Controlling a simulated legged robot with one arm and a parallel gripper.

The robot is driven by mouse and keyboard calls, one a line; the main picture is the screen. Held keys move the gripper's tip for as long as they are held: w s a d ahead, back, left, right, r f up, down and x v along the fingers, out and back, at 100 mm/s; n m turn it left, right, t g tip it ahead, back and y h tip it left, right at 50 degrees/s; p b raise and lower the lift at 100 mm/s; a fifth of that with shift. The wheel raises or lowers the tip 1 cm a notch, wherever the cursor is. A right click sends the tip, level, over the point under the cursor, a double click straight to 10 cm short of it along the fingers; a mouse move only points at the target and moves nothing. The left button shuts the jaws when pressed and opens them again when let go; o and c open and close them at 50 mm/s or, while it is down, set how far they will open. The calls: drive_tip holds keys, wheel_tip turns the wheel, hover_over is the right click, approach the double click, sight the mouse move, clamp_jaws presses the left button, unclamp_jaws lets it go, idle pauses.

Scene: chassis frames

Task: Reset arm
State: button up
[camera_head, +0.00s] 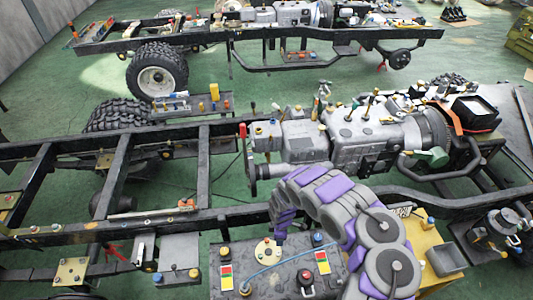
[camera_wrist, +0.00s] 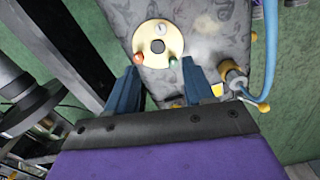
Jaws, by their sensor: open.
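My arm, grey and purple, reaches in from the lower right of the head view and bends down over a grey control panel (camera_head: 285,270). My gripper (camera_wrist: 159,68) is open in the wrist view, with its two blue fingers apart and nothing between them. In the head view its tip (camera_head: 279,237) is small and partly hidden by the arm. A round cream dial plate (camera_wrist: 150,32) with small red and green knobs lies just beyond the fingertips on the panel. The dial plate also shows in the head view (camera_head: 267,252). I cannot tell whether the fingers touch it.
A black chassis frame (camera_head: 120,165) with a grey engine and gearbox (camera_head: 365,135) runs across the middle, behind my arm. A second chassis (camera_head: 300,35) stands farther back. A blue cable (camera_wrist: 268,65) curves beside the panel.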

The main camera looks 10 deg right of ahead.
drive_tip(key=d+r+m+h+b, duration=0.4)
drive_tip(key=d+r, duration=0.6)
drive_tip(key=d, duration=0.4)
drive_tip(key=s+d+r+m+g+b, duration=0.1)
drive_tip(key=s+d+r+m+b, duration=0.15)
drive_tip(key=r, duration=0.45)
drive_tip(key=s+d+r+m+g+b, duration=0.1)
drive_tip(key=s+d+r+m+b, duration=0.15)
drive_tip(key=r, duration=0.55)
drive_tip(key=s+a+r+m+b, duration=0.5)
drive_tip(key=s+a+r, duration=0.25)
drive_tip(key=s, duration=0.25)
drive_tip(key=s+a+m+y+b, duration=0.1)
drive_tip(key=s+a+y+b, duration=0.1)
drive_tip(key=s+a, duration=0.3)
drive_tip(key=s+a+y+b, duration=0.2)
drive_tip(key=s+a, duration=0.4)
drive_tip(key=s, duration=0.8)
drive_tip(key=shift+s+a+m+b, duration=0.3)
drive_tip(key=shift+m+b, duration=0.1)
drive_tip(key=shift+b, duration=0.4)
drive_tip(key=shift+r, duration=0.1)
